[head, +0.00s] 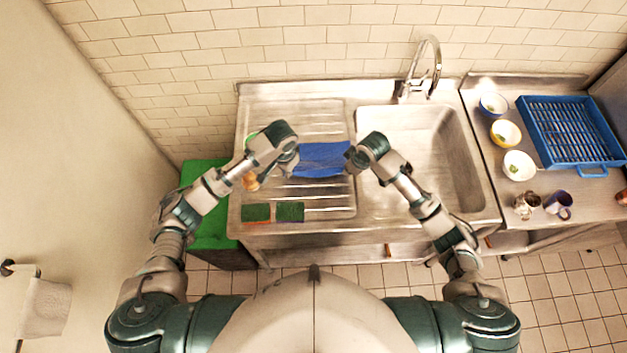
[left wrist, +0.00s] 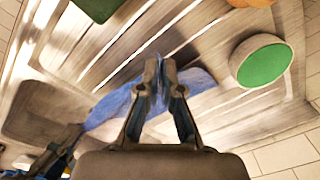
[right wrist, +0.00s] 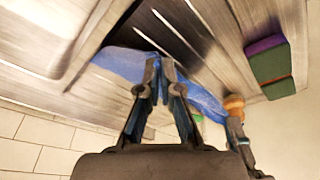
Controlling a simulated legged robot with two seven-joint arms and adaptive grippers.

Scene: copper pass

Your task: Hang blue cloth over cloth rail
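The blue cloth (head: 322,160) is spread between my two grippers above the ribbed drainboard, left of the sink basin. My left gripper (head: 292,166) is at its left end; in the left wrist view the fingers (left wrist: 160,72) are nearly together with blue cloth (left wrist: 108,108) between and beside them. My right gripper (head: 351,163) is at its right end; in the right wrist view its fingers (right wrist: 154,70) are close together on the cloth (right wrist: 118,62). The fingertips are partly hidden in the head view. I cannot clearly make out the cloth rail.
Two green sponges (head: 256,212) (head: 290,212) lie at the drainboard's front. A round green-topped item (left wrist: 262,64) stands near my left gripper. The faucet (head: 425,70) rises behind the empty basin (head: 415,140). Bowls (head: 519,165), mugs (head: 559,204) and a blue rack (head: 570,130) stand at right.

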